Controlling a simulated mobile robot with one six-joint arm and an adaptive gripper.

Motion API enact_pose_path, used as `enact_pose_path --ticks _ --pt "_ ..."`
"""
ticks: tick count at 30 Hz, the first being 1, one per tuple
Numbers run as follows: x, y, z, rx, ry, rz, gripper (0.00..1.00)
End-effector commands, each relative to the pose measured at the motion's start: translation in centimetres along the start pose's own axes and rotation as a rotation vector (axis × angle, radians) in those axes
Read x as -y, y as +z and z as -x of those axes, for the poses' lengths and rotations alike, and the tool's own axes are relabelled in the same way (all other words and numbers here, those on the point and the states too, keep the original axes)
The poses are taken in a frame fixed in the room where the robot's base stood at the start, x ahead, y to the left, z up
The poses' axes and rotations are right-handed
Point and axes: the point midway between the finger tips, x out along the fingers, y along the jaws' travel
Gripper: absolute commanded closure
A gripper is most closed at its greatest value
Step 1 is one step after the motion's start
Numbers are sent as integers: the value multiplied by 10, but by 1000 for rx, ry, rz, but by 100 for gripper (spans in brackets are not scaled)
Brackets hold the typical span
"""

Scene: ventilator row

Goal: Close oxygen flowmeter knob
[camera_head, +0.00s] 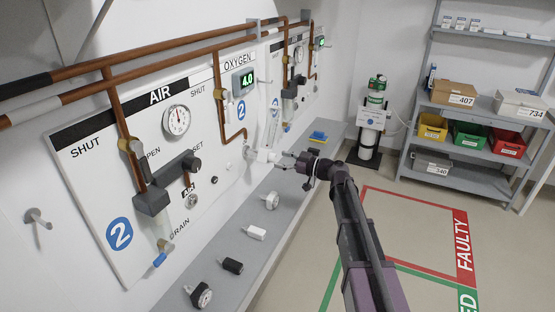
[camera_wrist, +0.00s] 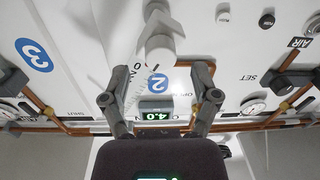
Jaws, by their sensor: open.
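The oxygen panel (camera_head: 238,75) has a green display (camera_head: 245,81) reading 4.0, also in the upside-down wrist view (camera_wrist: 157,115). A white flowmeter knob (camera_wrist: 158,46) with a lever-like cross piece sits at the top centre of the wrist view. In the head view the white fitting (camera_head: 262,155) stands out from the wall at my gripper (camera_head: 283,160). In the wrist view my gripper (camera_wrist: 161,72) is open, its two fingers apart on either side of the knob's line. No contact with the knob shows. A clear flowmeter tube (camera_wrist: 137,92) lies between the fingers.
Copper pipes (camera_head: 150,60) run along the wall above. The air panel (camera_head: 130,160) has a gauge and valve at left. A grey ledge (camera_head: 225,235) below holds several small loose parts. A cylinder (camera_head: 371,120) and shelves (camera_head: 480,110) stand at right. The marked floor is clear.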

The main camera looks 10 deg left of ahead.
Motion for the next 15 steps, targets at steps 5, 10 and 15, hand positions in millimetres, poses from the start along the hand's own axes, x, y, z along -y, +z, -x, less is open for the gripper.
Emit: enact_pose_path --ticks 5,10,15 --pt "1 0 27 0 2 0 22" --pt "1 0 54 1 2 0 22" --pt "1 0 77 1 1 0 22"
